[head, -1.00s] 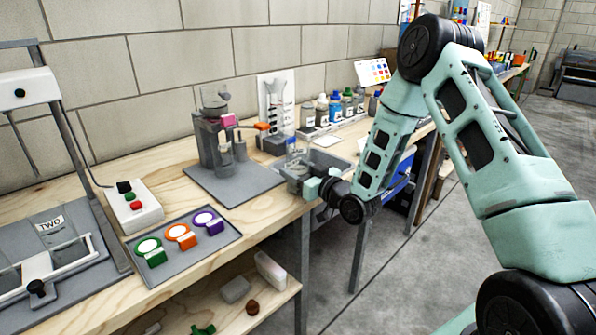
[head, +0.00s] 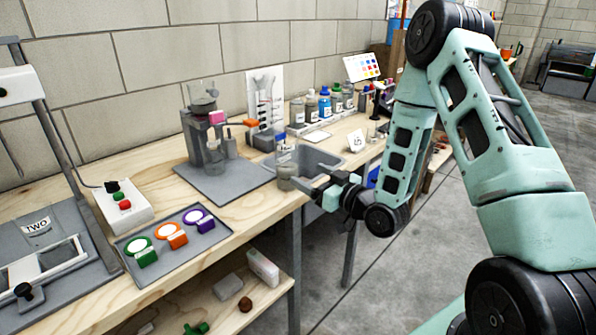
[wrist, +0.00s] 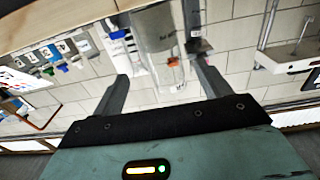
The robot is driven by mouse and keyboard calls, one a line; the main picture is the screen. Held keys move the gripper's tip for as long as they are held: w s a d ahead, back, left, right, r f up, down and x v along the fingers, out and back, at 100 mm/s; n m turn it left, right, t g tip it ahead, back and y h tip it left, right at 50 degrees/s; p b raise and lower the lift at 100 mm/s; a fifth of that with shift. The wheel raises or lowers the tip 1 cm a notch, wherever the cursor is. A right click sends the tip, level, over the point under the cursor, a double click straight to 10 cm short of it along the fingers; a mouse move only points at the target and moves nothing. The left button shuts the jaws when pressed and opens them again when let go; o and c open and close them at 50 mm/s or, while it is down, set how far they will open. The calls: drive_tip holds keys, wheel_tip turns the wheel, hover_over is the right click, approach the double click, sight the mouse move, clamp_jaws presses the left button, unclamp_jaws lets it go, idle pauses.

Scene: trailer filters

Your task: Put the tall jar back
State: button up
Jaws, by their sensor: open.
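A clear tall jar (head: 286,171) stands upright near the front edge of the wooden bench, in front of the grey tub. My gripper (head: 304,179) is just to its right, at about the height of its lower part, with its fingers pointing left toward it. In the wrist view the clear jar (wrist: 152,35) shows between and beyond the two spread fingers of my gripper (wrist: 158,72). The fingers are open, and I see no clear contact with the jar.
A grey apparatus with a glass vessel (head: 203,92) and orange lever stands on a grey mat (head: 215,181) left of the jar. A grey tub (head: 320,160) is behind. Several bottles (head: 325,104) line the wall. A tray of coloured tags (head: 170,253) lies front left.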

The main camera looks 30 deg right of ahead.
drive_tip(key=s+a+n+g+h, duration=0.1)
drive_tip(key=s+a+n+g, duration=0.1)
drive_tip(key=s+a+g, duration=0.45)
drive_tip(key=s+a+n+g, duration=0.2)
drive_tip(key=a+g, duration=0.2)
drive_tip(key=a, duration=0.6)
drive_tip(key=s+a+r+g+h, duration=0.2)
drive_tip(key=s+g, duration=0.1)
drive_tip(key=s, duration=0.8)
drive_tip(key=s+a+r+g+h, duration=0.1)
drive_tip(key=s+a+r+g, duration=0.1)
drive_tip(key=s, duration=1)
drive_tip(key=shift+a+r+g+h, duration=0.2)
drive_tip(key=shift+r+g+h, duration=0.3)
drive_tip(key=shift+g, duration=0.45)
drive_tip(key=shift+s+r, duration=0.1)
wheel_tip(320, 180, up, 10)
drive_tip(key=p, duration=0.9)
drive_tip(key=shift+p, duration=0.35)
